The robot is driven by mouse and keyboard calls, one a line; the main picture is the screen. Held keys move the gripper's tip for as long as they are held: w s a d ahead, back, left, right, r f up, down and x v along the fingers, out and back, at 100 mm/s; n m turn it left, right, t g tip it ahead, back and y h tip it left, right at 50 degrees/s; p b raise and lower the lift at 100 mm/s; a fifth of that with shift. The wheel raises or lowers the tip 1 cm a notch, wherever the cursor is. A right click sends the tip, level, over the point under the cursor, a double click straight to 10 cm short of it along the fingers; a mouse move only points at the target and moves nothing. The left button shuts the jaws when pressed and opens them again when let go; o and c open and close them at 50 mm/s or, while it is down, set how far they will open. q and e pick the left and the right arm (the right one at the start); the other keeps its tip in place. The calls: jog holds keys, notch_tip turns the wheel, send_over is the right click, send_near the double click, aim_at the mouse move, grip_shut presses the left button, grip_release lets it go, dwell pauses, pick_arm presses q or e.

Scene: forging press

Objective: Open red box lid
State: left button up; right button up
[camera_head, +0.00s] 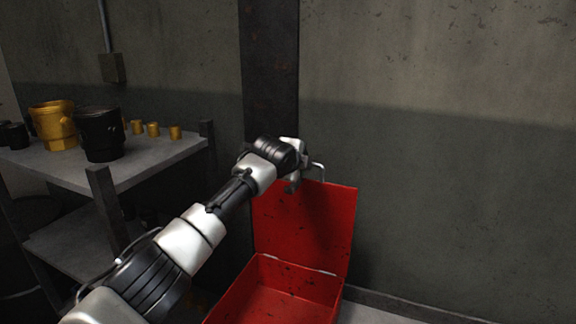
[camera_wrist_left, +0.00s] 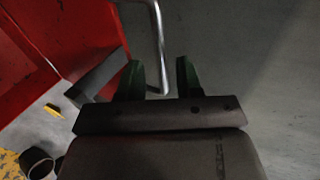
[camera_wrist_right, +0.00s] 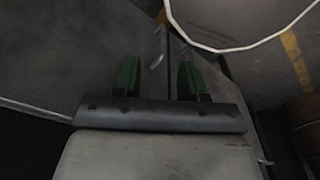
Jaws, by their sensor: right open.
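The red box (camera_head: 282,296) stands low in the head view with its top open. Its red lid (camera_head: 325,225) is raised, about upright, at the hinged back edge. A metal handle (camera_head: 320,170) sticks out at the lid's upper edge. My left gripper (camera_head: 301,172) is at that edge, beside the handle. In the left wrist view my left gripper (camera_wrist_left: 160,78) has its fingers apart, with the handle (camera_wrist_left: 158,40) reaching between them. I cannot tell whether they touch it. My right gripper (camera_wrist_right: 158,78) is open and empty in its wrist view and outside the head view.
A grey shelf table (camera_head: 150,165) stands at the left, holding a gold pot (camera_head: 57,128), a black pot (camera_head: 100,135) and several small gold cups. A dark post (camera_head: 270,70) and a concrete wall (camera_head: 440,170) are behind the box. The right side looks clear.

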pick_arm(q)
jog(key=b+v, duration=0.3)
jog(key=v, duration=0.4)
jog(key=shift+s+r, duration=0.15)
jog(key=shift+s, duration=0.25)
jog(key=shift+a, duration=0.1)
